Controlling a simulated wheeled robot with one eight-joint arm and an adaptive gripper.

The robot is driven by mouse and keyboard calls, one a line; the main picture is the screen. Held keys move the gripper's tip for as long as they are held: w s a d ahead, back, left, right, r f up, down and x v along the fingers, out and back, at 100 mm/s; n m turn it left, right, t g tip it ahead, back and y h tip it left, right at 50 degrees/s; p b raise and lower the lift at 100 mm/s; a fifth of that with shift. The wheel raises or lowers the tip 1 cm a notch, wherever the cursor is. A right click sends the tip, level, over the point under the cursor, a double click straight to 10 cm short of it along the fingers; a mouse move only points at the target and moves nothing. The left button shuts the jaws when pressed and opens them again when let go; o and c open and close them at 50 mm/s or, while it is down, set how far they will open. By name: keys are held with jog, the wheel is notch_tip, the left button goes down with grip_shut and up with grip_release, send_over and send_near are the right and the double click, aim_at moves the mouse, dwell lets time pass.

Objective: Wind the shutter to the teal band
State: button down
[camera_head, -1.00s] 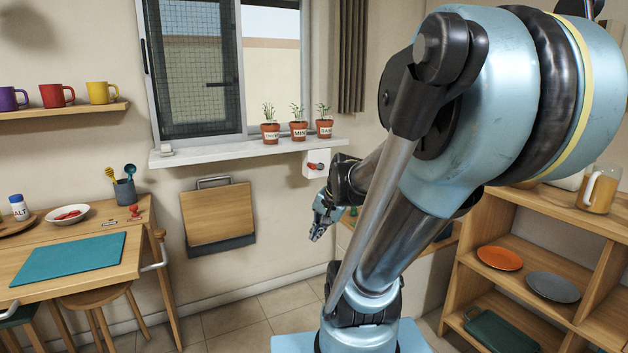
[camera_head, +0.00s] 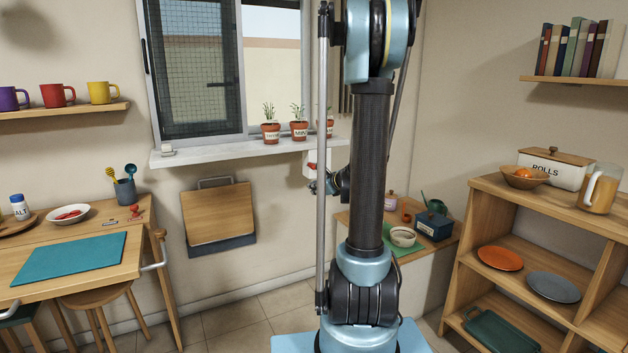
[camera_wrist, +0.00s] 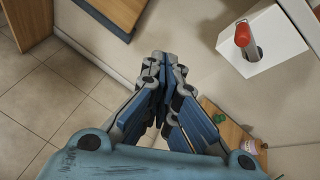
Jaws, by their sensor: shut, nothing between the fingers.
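A white wall box (camera_head: 309,171) with a red-handled crank (camera_head: 312,166) hangs below the right end of the window sill. In the wrist view the box (camera_wrist: 268,45) is at the upper right, with its red handle (camera_wrist: 242,35) pointing towards the camera. My gripper (camera_wrist: 165,58) is shut and empty, to the left of the handle in the wrist view and apart from it. In the head view my gripper (camera_head: 315,188) is small, just below the box and partly hidden by my arm. I cannot make out the shutter or a teal band in the window (camera_head: 272,75).
Potted herbs (camera_head: 299,130) stand on the sill (camera_head: 240,151) above the box. A folded wooden wall panel (camera_head: 218,213) hangs to the left. A low bench (camera_head: 440,236) with a bowl and a watering can stands right, behind my arm. The floor between is clear.

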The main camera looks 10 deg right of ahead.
jog(key=w+d+f+m+t, duration=0.2)
jog(key=w+d+m, duration=0.3)
jog(key=w+m, duration=0.2)
jog(key=w+a+r, duration=0.1)
jog(key=w+a, duration=0.1)
jog(key=w, duration=0.6)
jog(key=shift+w+a+r+t+h, duration=0.2)
jog(key=shift+w+a+t+h, duration=0.1)
jog(key=shift+h, duration=0.1)
jog(key=shift+d, duration=0.1)
jog(key=shift+m, duration=0.3)
jog(key=shift+r+y, duration=0.2)
jog(key=shift+y, duration=0.1)
jog(key=shift+r+m, duration=0.15)
jog(key=shift+m, duration=0.15)
